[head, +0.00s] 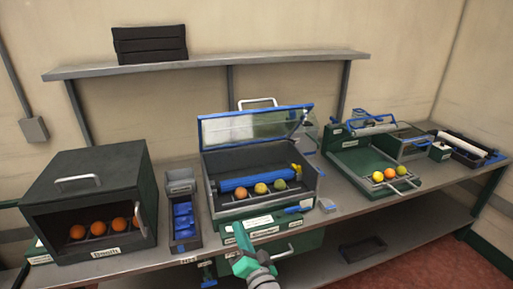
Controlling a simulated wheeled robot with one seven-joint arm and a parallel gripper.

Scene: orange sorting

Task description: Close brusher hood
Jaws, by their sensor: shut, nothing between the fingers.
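The brusher (212,196) stands in the middle of the workbench, a dark box with a blue roller (247,183) inside. Its blue-framed transparent hood (228,128) is raised open, tilted up at the back of the box. A row of fruit (261,188), orange, yellow and greenish, lies in front of the roller. My green gripper (239,230) is at the bottom centre, in front of the brusher and below the hood. It is shut and empty. Whether it touches the brusher's front cannot be told.
A dark cabinet (95,175) with oranges stands at left, beside a narrow bin with blue parts (183,215). At right is a green tray machine (352,160) with several fruits. A wall shelf (210,62) holding black items runs behind the raised hood.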

